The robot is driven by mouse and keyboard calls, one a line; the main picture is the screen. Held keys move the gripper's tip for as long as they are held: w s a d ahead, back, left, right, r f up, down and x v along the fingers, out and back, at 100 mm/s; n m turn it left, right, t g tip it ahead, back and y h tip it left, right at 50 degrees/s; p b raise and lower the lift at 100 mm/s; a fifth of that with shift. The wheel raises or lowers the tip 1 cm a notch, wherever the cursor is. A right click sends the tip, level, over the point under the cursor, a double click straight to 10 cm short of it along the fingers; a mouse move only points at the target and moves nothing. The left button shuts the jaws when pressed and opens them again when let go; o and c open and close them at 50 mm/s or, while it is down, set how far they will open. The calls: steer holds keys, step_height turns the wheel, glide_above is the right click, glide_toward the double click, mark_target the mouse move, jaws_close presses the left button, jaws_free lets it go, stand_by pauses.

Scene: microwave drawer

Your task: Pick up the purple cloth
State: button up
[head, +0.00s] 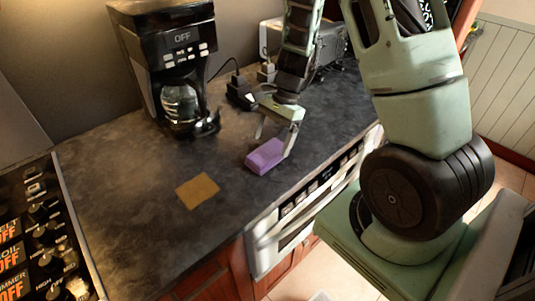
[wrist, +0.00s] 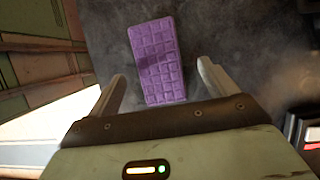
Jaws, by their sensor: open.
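The purple cloth (head: 265,157) is a small, thick block-like piece lying on the dark countertop near its front edge. In the wrist view the purple cloth (wrist: 158,60) has a grid pattern and lies ahead of and between my fingers. My gripper (head: 274,140) is open above and around the cloth, with one finger beside its right end. In the wrist view my gripper (wrist: 160,78) has its two fingers spread on either side of the cloth's near end, with nothing held. I cannot tell whether a finger touches the cloth.
A yellow-brown cloth (head: 197,191) lies flat left of the purple one. A coffee maker (head: 172,65) stands at the back, with a toaster (head: 272,38) to its right. A stove (head: 38,235) is at the left. The counter's front edge and drawer appliance (head: 300,213) are close by.

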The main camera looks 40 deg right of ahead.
mark_target(268, 151)
steer(key=shift+x, duration=1.6)
steer(key=shift+c, duration=0.4)
steer(key=c, duration=1)
step_height(268, 151, up, 10)
steer(key=shift+o, duration=0.4)
steer(key=shift+a+r, duration=0.1)
steer(key=shift+a, duration=0.05)
